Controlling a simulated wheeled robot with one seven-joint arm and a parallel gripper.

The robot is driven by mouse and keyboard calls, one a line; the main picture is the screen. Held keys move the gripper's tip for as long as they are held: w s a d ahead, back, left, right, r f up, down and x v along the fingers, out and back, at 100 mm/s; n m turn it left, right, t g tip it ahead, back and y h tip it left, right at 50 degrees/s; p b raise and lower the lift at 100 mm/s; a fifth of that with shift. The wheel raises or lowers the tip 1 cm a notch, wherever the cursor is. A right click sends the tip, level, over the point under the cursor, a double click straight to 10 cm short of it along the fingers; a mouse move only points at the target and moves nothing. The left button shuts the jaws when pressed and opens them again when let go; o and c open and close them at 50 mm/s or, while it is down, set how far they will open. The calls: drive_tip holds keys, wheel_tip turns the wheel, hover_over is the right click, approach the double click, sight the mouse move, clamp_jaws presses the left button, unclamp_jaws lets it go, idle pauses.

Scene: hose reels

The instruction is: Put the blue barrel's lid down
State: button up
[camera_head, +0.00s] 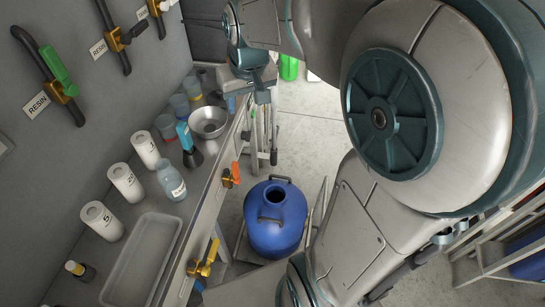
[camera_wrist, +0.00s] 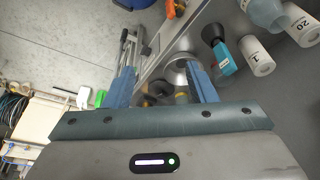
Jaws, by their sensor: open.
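The blue barrel (camera_head: 275,225) stands upright on the floor beside the counter in the head view. Its round neck is at the top with a dark opening, and dark handles show on its shoulder. A small blue part of it shows at the top edge of the wrist view (camera_wrist: 136,4). I cannot pick out a separate lid in either view. My gripper (camera_wrist: 160,68) is open, with its two blue fingers apart. A dark rounded shape shows between them, too unclear to name. In the head view my gripper is beyond the barrel, near the counter's far end.
The counter (camera_head: 205,205) on the left holds a metal bowl (camera_head: 208,122), a clear bottle (camera_head: 171,181), several white containers and a grey tray (camera_head: 142,262). Orange and yellow valves (camera_head: 204,262) stick out from its front. Grey floor (camera_head: 310,135) lies clear behind the barrel.

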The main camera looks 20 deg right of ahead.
drive_tip(key=s+f, duration=0.3)
drive_tip(key=s, duration=1.2)
drive_tip(key=shift+d+f+m+g, duration=0.15)
drive_tip(key=shift+f+m+g, duration=0.15)
drive_tip(key=shift+f+m, duration=0.1)
